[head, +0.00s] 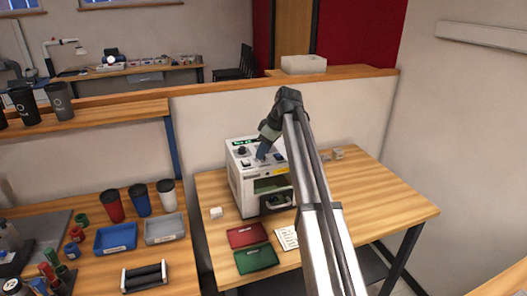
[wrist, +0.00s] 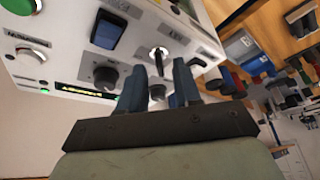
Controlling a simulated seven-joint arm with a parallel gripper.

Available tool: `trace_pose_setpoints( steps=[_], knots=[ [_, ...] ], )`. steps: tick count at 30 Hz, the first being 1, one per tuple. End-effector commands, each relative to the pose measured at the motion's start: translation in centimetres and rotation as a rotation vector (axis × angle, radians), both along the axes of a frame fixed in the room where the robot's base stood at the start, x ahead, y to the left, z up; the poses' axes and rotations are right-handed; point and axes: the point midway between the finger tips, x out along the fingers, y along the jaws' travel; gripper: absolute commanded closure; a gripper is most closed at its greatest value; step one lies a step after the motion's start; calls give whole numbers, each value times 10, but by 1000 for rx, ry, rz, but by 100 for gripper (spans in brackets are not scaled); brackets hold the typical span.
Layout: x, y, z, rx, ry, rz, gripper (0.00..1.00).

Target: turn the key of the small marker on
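The small marker (head: 238,190) is a white box-shaped machine on the wooden table, with controls on its top panel. In the head view my gripper (head: 262,152) is low over that panel, pointing down. In the wrist view the silver key switch with its dark key (wrist: 158,54) is just beyond the gap between the two blue fingertips of my gripper (wrist: 160,72). The fingers are apart, one on each side of the key in the picture. I cannot tell whether they touch it. The key is hidden in the head view.
A red tray (head: 247,235) and a green tray (head: 256,259) lie before the marker. The table's right side is mostly clear.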

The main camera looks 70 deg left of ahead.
Motion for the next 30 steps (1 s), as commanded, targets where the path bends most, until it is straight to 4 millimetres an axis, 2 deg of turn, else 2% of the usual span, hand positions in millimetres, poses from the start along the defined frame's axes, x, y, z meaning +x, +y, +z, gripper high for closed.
trace_pose_setpoints(
  steps=[12,23,30],
  knots=[
    [-2,2,-6,0,0,0,67],
    [-2,2,-5,0,0,0,100],
    [-2,2,-5,0,0,0,100]
  ],
)
